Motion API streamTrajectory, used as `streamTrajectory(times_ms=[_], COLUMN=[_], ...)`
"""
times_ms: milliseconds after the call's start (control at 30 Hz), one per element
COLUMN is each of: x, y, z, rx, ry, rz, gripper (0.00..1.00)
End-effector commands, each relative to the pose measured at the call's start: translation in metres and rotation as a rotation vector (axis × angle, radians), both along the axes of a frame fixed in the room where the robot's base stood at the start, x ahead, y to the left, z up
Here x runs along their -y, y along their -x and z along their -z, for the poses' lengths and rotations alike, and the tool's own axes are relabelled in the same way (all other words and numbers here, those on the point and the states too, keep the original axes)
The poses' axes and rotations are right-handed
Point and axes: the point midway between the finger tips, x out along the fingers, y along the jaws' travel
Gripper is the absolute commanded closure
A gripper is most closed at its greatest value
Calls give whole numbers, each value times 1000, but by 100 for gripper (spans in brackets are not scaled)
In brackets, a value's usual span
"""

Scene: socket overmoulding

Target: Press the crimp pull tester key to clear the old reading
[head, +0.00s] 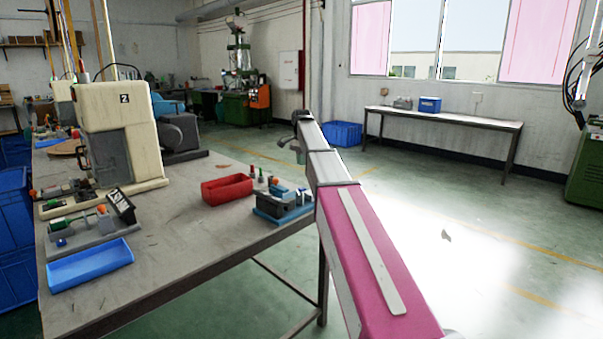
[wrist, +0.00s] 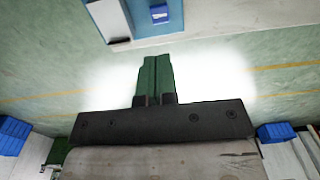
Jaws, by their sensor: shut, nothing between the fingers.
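A small instrument with a tilted black display (head: 121,206) stands on the grey workbench, at the front left in the head view; it looks like the crimp pull tester. A small blue knob or key (head: 61,243) shows at the left end of its grey base. My gripper (wrist: 156,60) is shut and empty in the wrist view, its two dark green fingers together. It points over open floor, and the tester is not recognisable in that view. In the head view my arm reaches up past the bench's right side, well apart from the tester.
A blue tray (head: 90,266) lies in front of the tester, and a cream machine (head: 118,135) stands behind it. A red bin (head: 227,189) and a blue-based device (head: 283,205) sit near the right edge. The middle of the workbench (head: 190,245) is clear.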

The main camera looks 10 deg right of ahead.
Motion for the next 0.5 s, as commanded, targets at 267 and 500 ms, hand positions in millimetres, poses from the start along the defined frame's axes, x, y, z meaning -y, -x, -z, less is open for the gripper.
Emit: streamTrajectory(times_ms=[267,500], x=[0,0], y=[0,0], z=[-18,-18], rx=[1,1], ry=[0,0], rz=[0,0], gripper=[100,100])
